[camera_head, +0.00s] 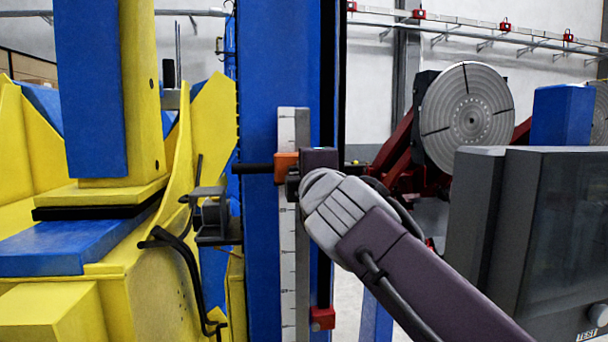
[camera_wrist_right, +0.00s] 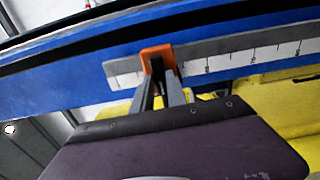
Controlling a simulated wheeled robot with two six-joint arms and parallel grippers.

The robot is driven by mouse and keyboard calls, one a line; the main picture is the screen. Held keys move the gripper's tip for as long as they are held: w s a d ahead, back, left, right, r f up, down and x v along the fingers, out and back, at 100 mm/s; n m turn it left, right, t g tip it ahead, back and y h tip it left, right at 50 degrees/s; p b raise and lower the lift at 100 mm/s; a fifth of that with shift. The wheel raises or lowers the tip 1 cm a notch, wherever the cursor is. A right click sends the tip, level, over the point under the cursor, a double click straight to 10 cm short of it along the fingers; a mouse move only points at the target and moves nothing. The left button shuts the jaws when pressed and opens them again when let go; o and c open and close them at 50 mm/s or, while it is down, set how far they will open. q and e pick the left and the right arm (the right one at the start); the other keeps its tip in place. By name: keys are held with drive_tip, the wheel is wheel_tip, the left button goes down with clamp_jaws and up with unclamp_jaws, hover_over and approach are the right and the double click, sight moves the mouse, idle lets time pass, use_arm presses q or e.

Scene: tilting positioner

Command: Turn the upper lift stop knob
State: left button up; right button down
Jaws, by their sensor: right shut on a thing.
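The upper lift stop is an orange block (camera_head: 286,165) on a ruled metal scale (camera_head: 288,255) fixed to the blue column. It also shows in the right wrist view (camera_wrist_right: 155,51). My right gripper (camera_head: 293,186) comes in from the lower right, with its fingertips at the stop. In the right wrist view its two dark fingers (camera_wrist_right: 159,80) close together just at the orange block. They are shut on the stop's knob, which is mostly hidden between them; its turn angle cannot be told. My left gripper is not in view.
A red lower stop (camera_head: 322,318) sits near the bottom of the scale. A dark bracket with cables (camera_head: 212,215) juts out left of the blue column (camera_head: 262,60). Yellow machine frames fill the left. A grey monitor (camera_head: 540,235) stands close at right. A round faceplate (camera_head: 467,117) is behind.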

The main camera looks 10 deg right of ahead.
drive_tip(key=c, duration=1.4)
unclamp_jaws()
drive_tip(key=shift+w+d+r, duration=0.1)
drive_tip(key=shift+o, duration=0.4)
drive_tip(key=shift+w+d+f, duration=0.25)
drive_tip(key=shift+w, duration=0.3)
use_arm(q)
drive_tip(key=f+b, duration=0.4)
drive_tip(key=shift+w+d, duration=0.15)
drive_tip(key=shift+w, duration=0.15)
use_arm(e)
drive_tip(key=s, duration=0.9)
